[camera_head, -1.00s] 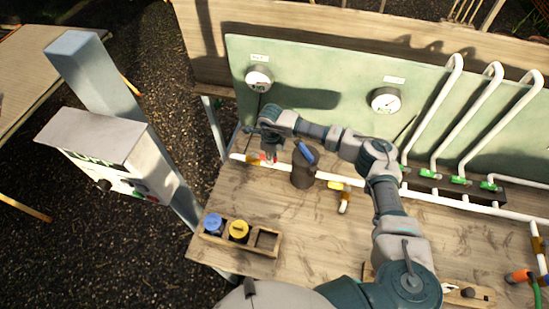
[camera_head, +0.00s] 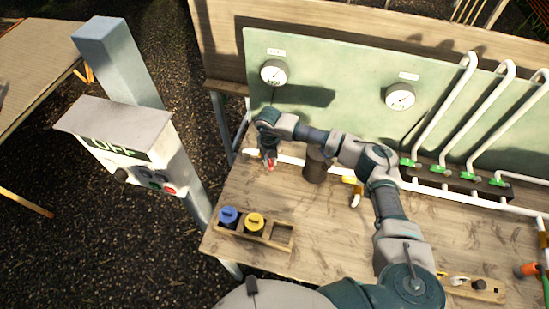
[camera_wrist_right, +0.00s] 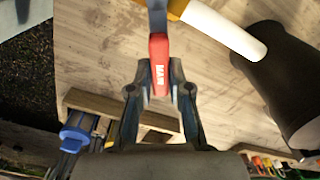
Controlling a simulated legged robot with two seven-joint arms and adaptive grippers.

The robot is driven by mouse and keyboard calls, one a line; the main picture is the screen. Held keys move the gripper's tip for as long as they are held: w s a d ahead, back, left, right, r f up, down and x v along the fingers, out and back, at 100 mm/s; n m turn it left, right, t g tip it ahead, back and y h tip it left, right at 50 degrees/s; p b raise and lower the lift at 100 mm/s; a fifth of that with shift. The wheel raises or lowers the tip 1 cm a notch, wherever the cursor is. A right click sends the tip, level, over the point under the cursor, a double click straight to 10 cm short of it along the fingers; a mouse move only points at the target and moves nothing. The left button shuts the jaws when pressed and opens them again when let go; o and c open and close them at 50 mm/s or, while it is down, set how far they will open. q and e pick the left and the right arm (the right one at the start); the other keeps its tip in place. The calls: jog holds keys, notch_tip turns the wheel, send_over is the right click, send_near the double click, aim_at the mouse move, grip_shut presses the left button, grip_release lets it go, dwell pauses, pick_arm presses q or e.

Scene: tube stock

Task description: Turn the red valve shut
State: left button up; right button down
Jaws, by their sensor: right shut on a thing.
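The red valve handle (camera_wrist_right: 159,65), with white lettering that seems to read MAIN, stands between the fingers of my right gripper (camera_wrist_right: 160,88) in the right wrist view. The fingers are shut on it from both sides. In the head view my right gripper (camera_head: 269,160) is at the left end of the white pipe, and only a little of the red handle (camera_head: 271,166) shows below it. The valve body is mostly hidden. My left gripper is not in view.
A dark cylinder (camera_head: 316,166) stands close to the right of the gripper. A yellow-handled valve (camera_head: 352,181) is further right. A wooden holder (camera_head: 270,241) with blue and yellow capped items sits in front. A control box (camera_head: 125,150) reading OFF stands left. Gauges hang behind.

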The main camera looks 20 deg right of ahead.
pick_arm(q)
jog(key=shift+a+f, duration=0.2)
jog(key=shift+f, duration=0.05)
pick_arm(e)
jog(key=a+m, duration=0.1)
jog(key=m, duration=0.2)
jog(key=w+a+m, duration=0.1)
jog(key=a+m, duration=0.1)
jog(key=shift+a+f+m, duration=0.1)
jog(key=shift+m, duration=0.3)
jog(key=shift+s, duration=0.1)
jog(key=c, duration=1.1)
grip_release()
jog(key=shift+c, duration=0.2)
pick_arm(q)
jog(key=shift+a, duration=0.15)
pick_arm(e)
jog(key=shift+o, duration=0.3)
